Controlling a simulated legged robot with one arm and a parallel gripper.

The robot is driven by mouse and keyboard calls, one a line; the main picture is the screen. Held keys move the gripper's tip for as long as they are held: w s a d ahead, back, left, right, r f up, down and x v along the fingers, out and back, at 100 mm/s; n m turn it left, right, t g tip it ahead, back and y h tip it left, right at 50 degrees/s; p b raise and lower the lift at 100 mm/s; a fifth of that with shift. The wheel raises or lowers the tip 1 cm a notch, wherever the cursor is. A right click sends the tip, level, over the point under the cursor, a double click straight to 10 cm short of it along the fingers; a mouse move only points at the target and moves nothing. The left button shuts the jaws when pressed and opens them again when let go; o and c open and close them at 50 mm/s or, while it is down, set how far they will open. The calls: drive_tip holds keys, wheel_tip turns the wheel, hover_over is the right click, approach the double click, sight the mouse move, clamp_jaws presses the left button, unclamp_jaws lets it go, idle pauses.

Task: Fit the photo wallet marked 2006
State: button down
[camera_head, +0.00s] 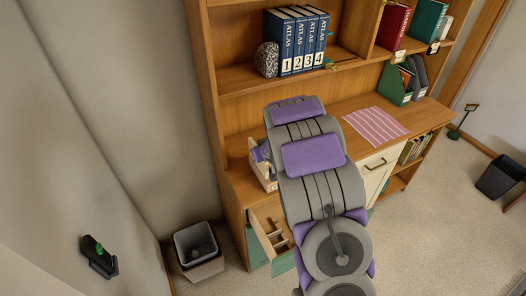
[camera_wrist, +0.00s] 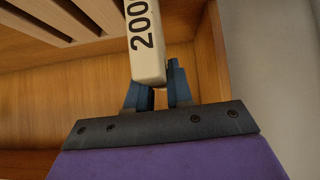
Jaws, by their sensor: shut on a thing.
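The photo wallet (camera_wrist: 148,62) is a narrow cream-white block in the wrist view, with black digits "200" showing on it. The last digit is cut off by the top edge. My gripper (camera_wrist: 157,90) has its two dark blue fingers shut on the wallet's near end. The wallet's far end is out of the picture. In the head view my arm covers the middle of the desk, and I cannot make out the wallet. A light wooden box (camera_head: 263,176) stands at the desk's left end, partly behind my arm.
Wooden slats (camera_wrist: 60,18) lie at upper left in the wrist view, with a wooden side wall (camera_wrist: 212,55) at right. Numbered atlases (camera_head: 297,42) stand on the shelf. A pink striped mat (camera_head: 375,125) lies on the desk. An open compartment (camera_head: 270,228) is below.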

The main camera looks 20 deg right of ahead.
drive_tip(key=shift+a+r, duration=0.1)
drive_tip(key=shift+a, duration=0.05)
drive_tip(key=shift+d+f+p, duration=0.35)
drive_tip(key=shift+d+p, duration=0.15)
drive_tip(key=shift+d, duration=0.15)
drive_tip(key=shift+d+f+p, duration=0.3)
drive_tip(key=shift+d+p, duration=0.15)
drive_tip(key=shift+d, duration=0.2)
idle(1.1)
drive_tip(key=shift+d, duration=0.15)
drive_tip(key=shift+d+r+p, duration=0.2)
drive_tip(key=shift+r+p, duration=0.2)
drive_tip(key=shift+p, duration=0.3)
